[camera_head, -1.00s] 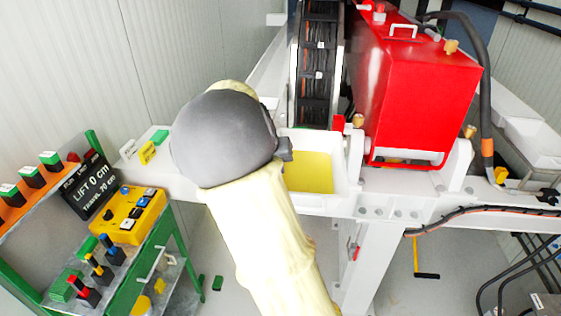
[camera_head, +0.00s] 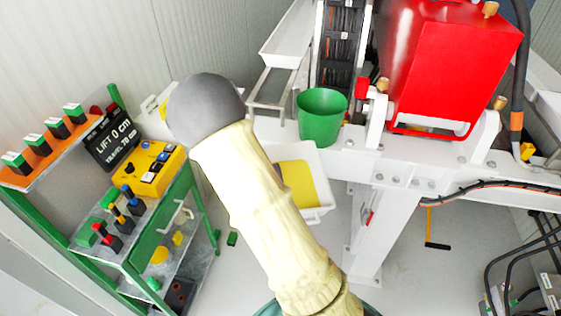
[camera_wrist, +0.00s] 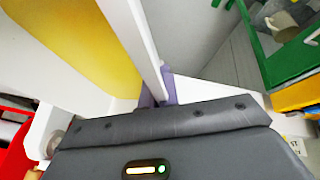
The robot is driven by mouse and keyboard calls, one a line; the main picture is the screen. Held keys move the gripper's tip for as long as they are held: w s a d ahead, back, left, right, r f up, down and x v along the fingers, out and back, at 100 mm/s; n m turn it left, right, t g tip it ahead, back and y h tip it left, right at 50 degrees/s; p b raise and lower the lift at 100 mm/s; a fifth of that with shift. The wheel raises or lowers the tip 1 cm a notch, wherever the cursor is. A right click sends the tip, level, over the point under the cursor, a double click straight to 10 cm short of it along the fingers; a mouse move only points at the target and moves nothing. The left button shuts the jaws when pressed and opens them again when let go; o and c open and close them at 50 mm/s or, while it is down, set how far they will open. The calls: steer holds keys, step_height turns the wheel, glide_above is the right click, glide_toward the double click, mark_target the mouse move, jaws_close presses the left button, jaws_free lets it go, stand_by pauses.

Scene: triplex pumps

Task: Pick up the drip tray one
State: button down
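The drip tray is a white, shallow, open tray (camera_head: 323,184) with a yellow inside (camera_head: 299,184). In the head view it is in front of the white beam, over the floor, its left part hidden by my arm. In the wrist view its thin white wall (camera_wrist: 138,35) runs down between the two purple-grey fingers of my gripper (camera_wrist: 158,90), which are closed on it. The yellow inside lies left of that wall. In the head view my fingers are hidden behind my own arm and wrist.
A green bucket (camera_head: 321,115) stands behind the tray on the white frame (camera_head: 400,170). A red tank (camera_head: 450,60) is at right. A green-framed cart (camera_head: 150,235) with a yellow control box (camera_head: 150,168) is at left. Floor is open below the tray.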

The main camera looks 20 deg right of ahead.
steer(key=a+f+n, duration=0.1)
steer(key=a+f, duration=0.3)
steer(key=f, duration=0.4)
steer(key=shift+s+f+n+t, duration=0.15)
steer(key=shift+n+t, duration=0.15)
steer(key=shift+n, duration=0.1)
steer(key=shift+d, duration=0.1)
